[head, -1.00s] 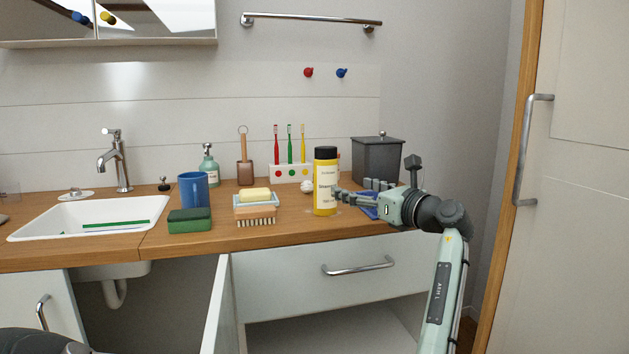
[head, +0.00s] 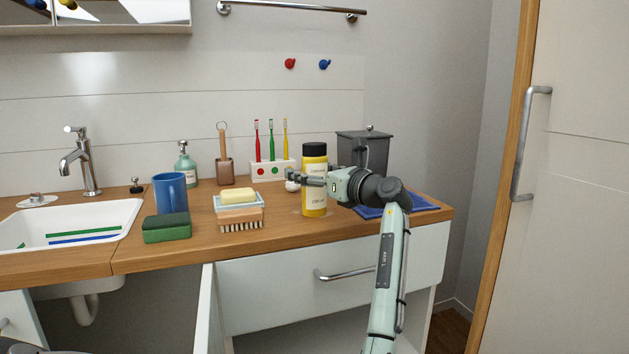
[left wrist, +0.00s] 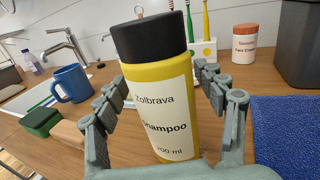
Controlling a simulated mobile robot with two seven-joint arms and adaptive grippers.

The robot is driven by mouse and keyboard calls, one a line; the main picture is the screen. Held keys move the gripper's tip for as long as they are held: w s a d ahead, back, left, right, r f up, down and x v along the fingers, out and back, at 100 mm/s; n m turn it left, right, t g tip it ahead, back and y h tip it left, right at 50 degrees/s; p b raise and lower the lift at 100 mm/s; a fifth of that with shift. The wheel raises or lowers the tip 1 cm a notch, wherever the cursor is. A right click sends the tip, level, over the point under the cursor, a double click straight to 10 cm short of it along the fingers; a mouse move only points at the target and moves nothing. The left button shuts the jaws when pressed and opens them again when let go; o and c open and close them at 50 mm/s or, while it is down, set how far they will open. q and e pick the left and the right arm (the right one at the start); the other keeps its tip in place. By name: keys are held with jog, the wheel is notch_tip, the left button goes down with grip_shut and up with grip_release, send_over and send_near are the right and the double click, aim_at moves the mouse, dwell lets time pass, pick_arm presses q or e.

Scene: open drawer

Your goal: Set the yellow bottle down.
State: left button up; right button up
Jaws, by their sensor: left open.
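The yellow bottle (head: 315,197) with a black cap and a white shampoo label stands upright on the wooden counter (head: 277,239), near its front edge. My left gripper (head: 308,178) is open at the bottle, with its fingers at mid to upper height. In the left wrist view the bottle (left wrist: 160,105) is between the two fingers of the gripper (left wrist: 160,90), one on each side. A gap shows beside the right-hand finger; contact on the other side is hard to tell. My right gripper is not in view.
Left of the bottle are a soap dish (head: 239,203) with a brush, a green sponge (head: 167,228) and a blue mug (head: 169,194). A toothbrush holder (head: 270,171) stands behind. A blue cloth (head: 425,203) and a grey bin (head: 365,150) are to the right.

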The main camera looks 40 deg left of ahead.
pick_arm(q)
jog(key=shift+w+a, duration=0.2)
jog(key=shift+a, duration=0.9)
jog(key=c, duration=1.6)
grip_shut()
